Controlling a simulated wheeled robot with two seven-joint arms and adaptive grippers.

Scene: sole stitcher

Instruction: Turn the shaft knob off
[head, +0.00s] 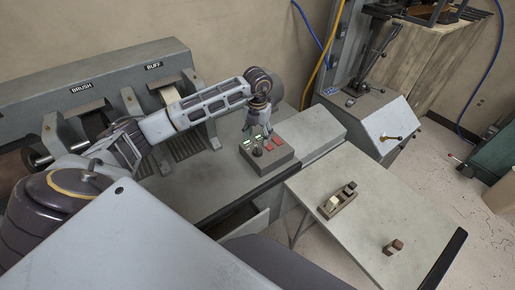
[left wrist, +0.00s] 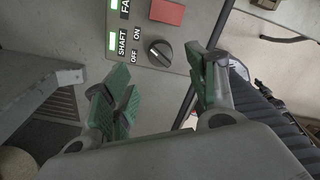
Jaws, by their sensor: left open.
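The shaft knob (left wrist: 160,52) is a round black dial on the grey control box (head: 270,160), beside the printed words SHAFT, ON and OFF in the left wrist view. A lit green indicator stands by the SHAFT label. I cannot tell for sure which word the knob's pale mark points to. My left gripper (head: 261,133) is just above the box in the head view. In the left wrist view the left gripper (left wrist: 160,88) has its green-padded fingers wide apart, with nothing between them; the knob lies beyond their tips. My right gripper is not in view.
A red button (left wrist: 167,12) sits close to the knob. The grey machine with BRUSH and BUFF openings (head: 100,90) stands behind my left arm. A side table (head: 375,205) at right holds a hand plane (head: 338,200) and a small wooden block (head: 393,247), with bare surface between.

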